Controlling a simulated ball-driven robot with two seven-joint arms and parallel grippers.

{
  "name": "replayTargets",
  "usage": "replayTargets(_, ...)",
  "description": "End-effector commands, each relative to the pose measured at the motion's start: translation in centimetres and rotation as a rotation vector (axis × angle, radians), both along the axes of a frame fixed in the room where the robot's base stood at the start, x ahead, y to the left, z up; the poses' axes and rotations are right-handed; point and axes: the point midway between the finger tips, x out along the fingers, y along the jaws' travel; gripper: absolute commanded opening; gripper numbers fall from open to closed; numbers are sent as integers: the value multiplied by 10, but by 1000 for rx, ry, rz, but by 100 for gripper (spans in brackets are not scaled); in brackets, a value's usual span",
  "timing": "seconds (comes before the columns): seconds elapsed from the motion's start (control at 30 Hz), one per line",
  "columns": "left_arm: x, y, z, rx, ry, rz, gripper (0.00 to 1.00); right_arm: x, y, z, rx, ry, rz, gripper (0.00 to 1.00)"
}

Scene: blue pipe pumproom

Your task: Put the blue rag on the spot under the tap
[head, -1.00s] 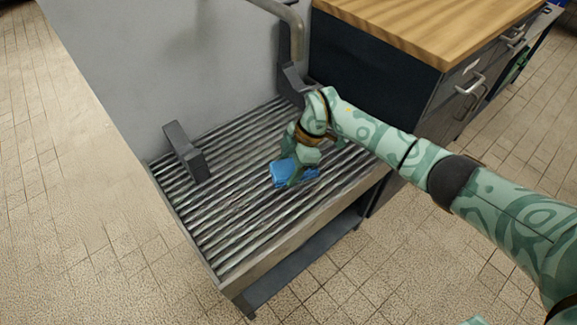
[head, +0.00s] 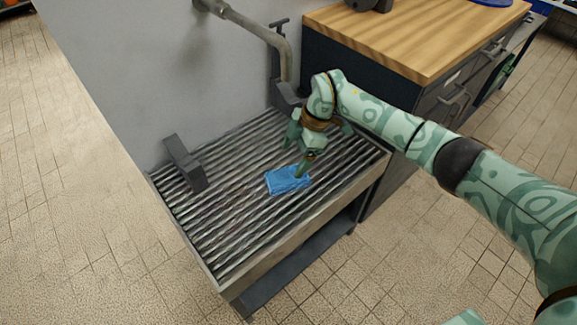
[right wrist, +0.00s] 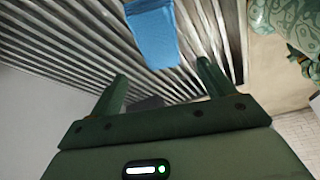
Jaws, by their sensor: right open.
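The blue rag (head: 288,180) lies flat on the slatted metal rack (head: 215,245), right of its middle. My right gripper (head: 296,162) is just above and behind the rag, pointing down, with its fingers apart. In the right wrist view the rag (right wrist: 152,36) lies beyond the open fingertips (right wrist: 161,72), with nothing between them. The tap pipe (head: 286,62) comes out of the grey wall and bends down at the back of the rack. No clearly marked spot shows under it; my right gripper and arm hide part of the rack there. My left gripper is not in view.
A dark upright bracket (head: 185,163) stands on the rack's left rear. A wood-topped cabinet (head: 420,40) with dark sides borders the rack on the right.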

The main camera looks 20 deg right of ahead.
Motion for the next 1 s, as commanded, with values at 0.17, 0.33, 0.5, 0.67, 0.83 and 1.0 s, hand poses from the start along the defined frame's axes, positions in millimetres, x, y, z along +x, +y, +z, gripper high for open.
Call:
replayTargets(0.17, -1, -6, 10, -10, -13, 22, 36, 0, -11, 30, 0, -4, -2, 81)
replayTargets(0.33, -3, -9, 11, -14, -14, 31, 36, -1, -15, 35, -1, 1, 0, 81)
replayTargets(0.5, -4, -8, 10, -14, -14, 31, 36, -1, -15, 34, 0, 1, 0, 81)
replayTargets(0.67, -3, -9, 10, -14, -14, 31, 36, -1, -14, 34, 0, 1, 0, 81)
replayTargets(0.83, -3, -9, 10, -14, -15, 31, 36, -1, -14, 34, 0, 1, 0, 81)
replayTargets(1.0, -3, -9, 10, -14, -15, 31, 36, -1, -14, 34, 0, 1, 0, 81)
